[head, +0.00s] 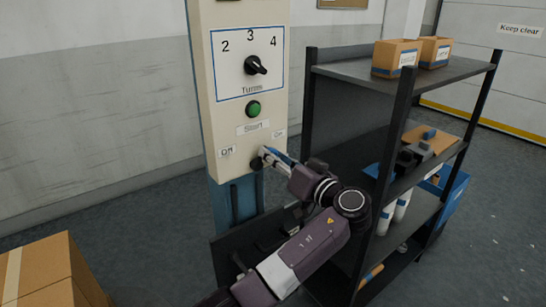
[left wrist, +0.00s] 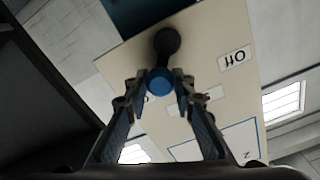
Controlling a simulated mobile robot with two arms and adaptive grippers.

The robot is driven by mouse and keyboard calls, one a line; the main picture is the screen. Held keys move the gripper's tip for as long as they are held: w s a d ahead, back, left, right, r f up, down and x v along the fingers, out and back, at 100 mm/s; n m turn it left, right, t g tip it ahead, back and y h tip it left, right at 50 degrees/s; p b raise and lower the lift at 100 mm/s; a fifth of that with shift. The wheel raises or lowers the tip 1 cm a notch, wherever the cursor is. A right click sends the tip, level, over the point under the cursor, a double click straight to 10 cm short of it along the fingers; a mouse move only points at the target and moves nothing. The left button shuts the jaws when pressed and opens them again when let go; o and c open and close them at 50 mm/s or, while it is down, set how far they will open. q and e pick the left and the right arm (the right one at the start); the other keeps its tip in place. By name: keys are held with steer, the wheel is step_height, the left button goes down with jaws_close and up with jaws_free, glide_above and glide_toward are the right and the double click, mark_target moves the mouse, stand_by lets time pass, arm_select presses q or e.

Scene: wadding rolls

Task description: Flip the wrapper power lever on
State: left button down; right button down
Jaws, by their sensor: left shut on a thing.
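The wrapper power lever has a dark round base (head: 257,163) low on the cream control panel (head: 205,95), between the "Off" label (head: 227,151) at left and the "On" label (head: 279,132) at right. My left gripper (head: 268,154) reaches the lever from the right and hides most of its handle. In the left wrist view the dark base (left wrist: 167,42) shows beyond the blue knob (left wrist: 160,81). The fingers of my left gripper (left wrist: 160,88) are shut on that knob, one on each side. My right gripper is in neither view.
Above the lever are a green start button (head: 253,108) and a black turns dial (head: 255,65). A dark shelf rack (head: 350,70) with boxes and rolls stands close at right. A cardboard box (head: 45,275) is at lower left, with open floor between it and the panel.

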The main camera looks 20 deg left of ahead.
arm_select(q)
steer(key=shift+f, duration=0.1)
steer(key=c, duration=1.6)
jaws_free()
steer(key=shift+d, duration=0.15)
steer(key=v, duration=0.7)
steer(key=shift+s+d, duration=0.1)
steer(key=shift+s, duration=0.05)
